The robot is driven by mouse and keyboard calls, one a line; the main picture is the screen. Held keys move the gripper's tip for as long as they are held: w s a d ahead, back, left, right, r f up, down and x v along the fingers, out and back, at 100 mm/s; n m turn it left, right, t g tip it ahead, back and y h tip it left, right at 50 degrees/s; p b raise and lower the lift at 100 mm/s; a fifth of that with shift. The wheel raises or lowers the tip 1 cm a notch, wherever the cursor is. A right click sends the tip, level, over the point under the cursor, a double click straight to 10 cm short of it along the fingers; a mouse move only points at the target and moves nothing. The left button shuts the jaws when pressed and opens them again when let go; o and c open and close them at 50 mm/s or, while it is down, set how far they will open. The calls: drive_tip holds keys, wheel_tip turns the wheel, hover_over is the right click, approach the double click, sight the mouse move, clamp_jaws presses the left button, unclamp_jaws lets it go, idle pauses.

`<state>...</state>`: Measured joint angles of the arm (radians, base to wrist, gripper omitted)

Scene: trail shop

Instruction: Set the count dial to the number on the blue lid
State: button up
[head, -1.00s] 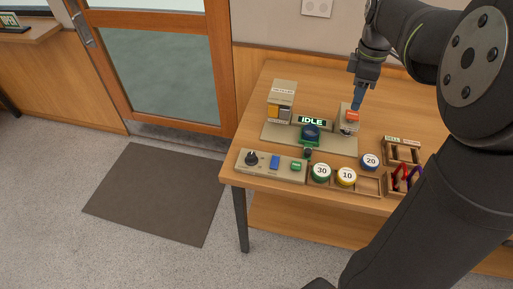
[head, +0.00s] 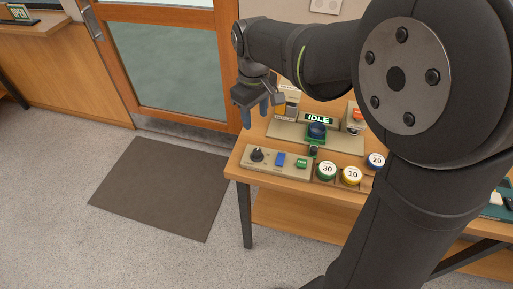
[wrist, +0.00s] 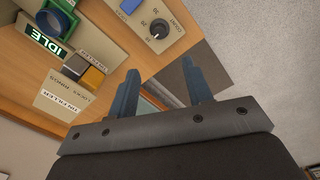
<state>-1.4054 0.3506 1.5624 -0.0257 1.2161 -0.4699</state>
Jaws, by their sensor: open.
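The count dial is a black round knob (head: 257,155) at the left end of a beige control panel (head: 235,155). The blue lid (head: 376,160) bears the number 20 and lies right of the green lid (head: 327,171) marked 30 and the yellow lid (head: 352,176) marked 10. My gripper (head: 256,113) is open and empty, above and behind the dial, apart from it. It points downward; its fingers (wrist: 159,75) are spread in the wrist view.
A blue button (head: 280,160) and a green button (head: 302,163) sit right of the dial. Behind stands a station with a display (head: 319,118) reading IDLE. A red-topped unit (head: 357,115) stands behind right. My arm covers much of the table's right side.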

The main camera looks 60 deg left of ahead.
sight(257, 151)
drive_tip(key=f, duration=1.4)
drive_tip(key=shift+w+f, duration=0.2)
drive_tip(key=c, duration=1)
